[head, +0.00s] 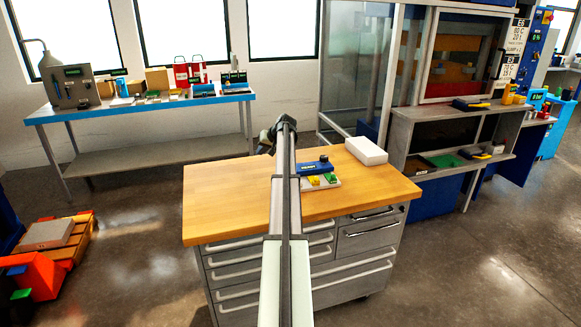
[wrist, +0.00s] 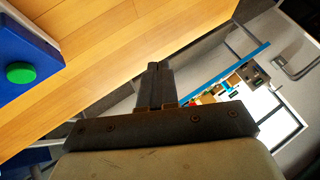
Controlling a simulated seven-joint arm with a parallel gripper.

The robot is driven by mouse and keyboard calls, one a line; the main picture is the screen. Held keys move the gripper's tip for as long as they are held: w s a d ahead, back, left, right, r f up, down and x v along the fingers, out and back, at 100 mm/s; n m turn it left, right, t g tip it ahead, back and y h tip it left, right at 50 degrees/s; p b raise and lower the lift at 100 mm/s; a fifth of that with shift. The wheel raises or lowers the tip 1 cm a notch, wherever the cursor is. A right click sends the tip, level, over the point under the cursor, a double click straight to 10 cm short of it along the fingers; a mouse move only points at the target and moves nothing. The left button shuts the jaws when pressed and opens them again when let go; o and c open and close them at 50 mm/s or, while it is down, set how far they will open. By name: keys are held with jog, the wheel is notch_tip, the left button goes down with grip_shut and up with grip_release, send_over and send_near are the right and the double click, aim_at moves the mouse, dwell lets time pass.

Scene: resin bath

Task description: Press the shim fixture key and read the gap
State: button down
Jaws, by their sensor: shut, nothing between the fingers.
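A small blue fixture (head: 314,168) with a dark display lies on the wooden top of a drawer cabinet in the head view. A pale plate with yellow and green pieces is at its front. The display is too small to read. In the wrist view, part of a blue body (wrist: 22,50) at the left edge carries a round green key (wrist: 20,72). My gripper (wrist: 154,72) is shut and empty, apart from the green key and to its right in that view. In the head view my gripper (head: 267,142) is at the cabinet's far edge, left of the fixture, partly hidden by my arm.
A white block (head: 366,151) lies right of the fixture on the wooden top (head: 225,205). The left part of the top is clear. A blue-edged bench (head: 140,108) with several instruments stands behind. A grey shelf unit with a glazed cabinet (head: 455,55) stands at the right.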

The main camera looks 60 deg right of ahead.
jog(key=s+d+r, duration=0.4)
jog(key=s+d, duration=0.3)
jog(key=s, duration=0.4)
jog(key=shift+d+r+m+t, duration=0.25)
jog(key=shift+d+m+t, duration=0.05)
jog(key=shift+f, duration=0.1)
jog(key=shift+f, duration=4.3)
jog(key=shift+f, duration=0.95)
jog(key=shift+r, duration=0.95)
jog(key=shift+r, duration=0.1)
jog(key=shift+r, duration=2.4)
